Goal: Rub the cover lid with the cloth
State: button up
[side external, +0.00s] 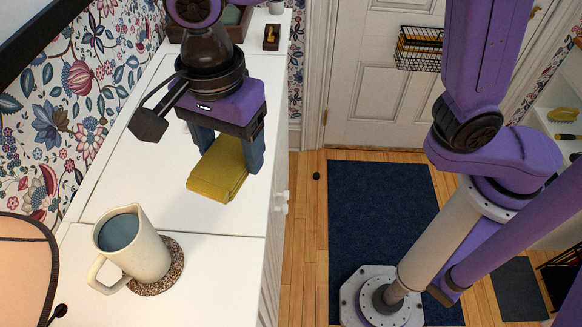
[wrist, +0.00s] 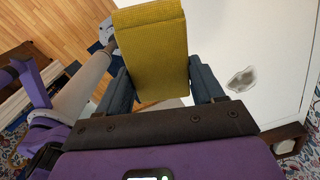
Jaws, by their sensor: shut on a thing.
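My gripper (side external: 226,155) is shut on a folded yellow cloth (side external: 214,178), which hangs out below the fingers. The cloth also shows between the two dark fingers in the wrist view (wrist: 152,50). The cover lid appears to be the white flat panel (side external: 135,185) on top of the long cabinet, bounded by a thin seam near the mug. The cloth is over this panel; I cannot tell whether it touches it. A grey smudge (wrist: 242,79) lies on the white surface to the right of the cloth in the wrist view.
A cream mug (side external: 133,246) stands on a round speckled coaster (side external: 158,272) at the near end of the cabinet top. A wooden tray (side external: 232,27) and a small brown block (side external: 271,38) are at the far end. A patterned wall borders the left.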

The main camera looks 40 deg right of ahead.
jog(key=w+d+f+m, duration=0.2)
jog(key=w+f+m, duration=0.1)
jog(key=w, duration=0.8)
jog(key=w+d+f+m, duration=0.2)
jog(key=w+f, duration=0.1)
jog(key=w, duration=0.8)
jog(key=shift+s+d+f, duration=0.1)
jog(key=shift+f, duration=1.35)
jog(key=shift+d+f, duration=0.1)
jog(key=shift+f, duration=1.35)
jog(key=shift+w+d+f, duration=0.2)
jog(key=shift+w+f, duration=0.05)
jog(key=shift+f, duration=0.45)
jog(key=shift+c, duration=0.3)
jog(key=shift+w+d+f, duration=0.1)
jog(key=shift+w+d, duration=2.55)
jog(key=shift+d, duration=0.05)
jog(key=shift+s+a, duration=2.85)
notch_tip(320, 180, up, 8)
